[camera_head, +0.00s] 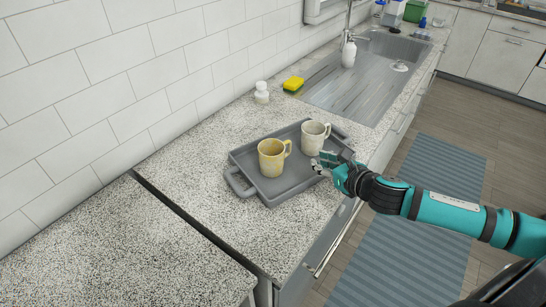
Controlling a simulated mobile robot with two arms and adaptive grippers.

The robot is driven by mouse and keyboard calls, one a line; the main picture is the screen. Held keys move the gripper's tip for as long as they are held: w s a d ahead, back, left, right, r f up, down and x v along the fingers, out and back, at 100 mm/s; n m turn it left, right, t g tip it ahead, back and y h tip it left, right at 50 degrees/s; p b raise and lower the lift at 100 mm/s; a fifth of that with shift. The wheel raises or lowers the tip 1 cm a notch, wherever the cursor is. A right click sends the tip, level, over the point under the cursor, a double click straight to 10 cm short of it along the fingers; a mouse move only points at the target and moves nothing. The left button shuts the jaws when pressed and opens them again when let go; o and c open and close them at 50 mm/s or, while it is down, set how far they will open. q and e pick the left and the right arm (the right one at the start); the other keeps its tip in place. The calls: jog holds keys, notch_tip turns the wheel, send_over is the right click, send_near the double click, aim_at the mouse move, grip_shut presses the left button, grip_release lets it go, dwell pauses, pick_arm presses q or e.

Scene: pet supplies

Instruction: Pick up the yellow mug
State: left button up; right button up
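The yellow mug (272,157) stands upright in a grey tray (272,196) on the speckled counter, its handle toward the right. A whitish mug (313,137) stands in the same tray, behind it and to its right. My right gripper (328,162) is over the tray's right side, to the right of the yellow mug and just in front of the whitish mug. It appears open, with nothing seen between its fingers, and is apart from the yellow mug. My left gripper is not in view.
A soap bottle (349,54) stands by the sink (360,75). The counter (195,150) left of the tray is clear.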

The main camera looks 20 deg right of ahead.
jog(key=p+x, duration=0.2)
jog(key=x, duration=0.7)
jog(key=shift+w+f, duration=0.1)
jog(key=shift+w, duration=0.2)
jog(key=shift+w+f, duration=0.1)
jog(key=shift+w, duration=0.05)
jog(key=p+x, duration=0.1)
jog(key=x, duration=0.3)
jog(key=shift+w+a+p, duration=0.2)
jog(key=shift+w+p, duration=0.05)
jog(key=shift+p, duration=0.05)
jog(key=shift+w+f, duration=0.25)
jog(key=shift+w, duration=0.15)
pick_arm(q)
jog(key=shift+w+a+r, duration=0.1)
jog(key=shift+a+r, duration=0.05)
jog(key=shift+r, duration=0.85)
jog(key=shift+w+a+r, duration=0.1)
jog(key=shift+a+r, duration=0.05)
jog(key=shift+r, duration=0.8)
pick_arm(e)
grip_shut()
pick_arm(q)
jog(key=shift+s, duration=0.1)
pick_arm(e)
jog(key=shift+r, duration=0.1)
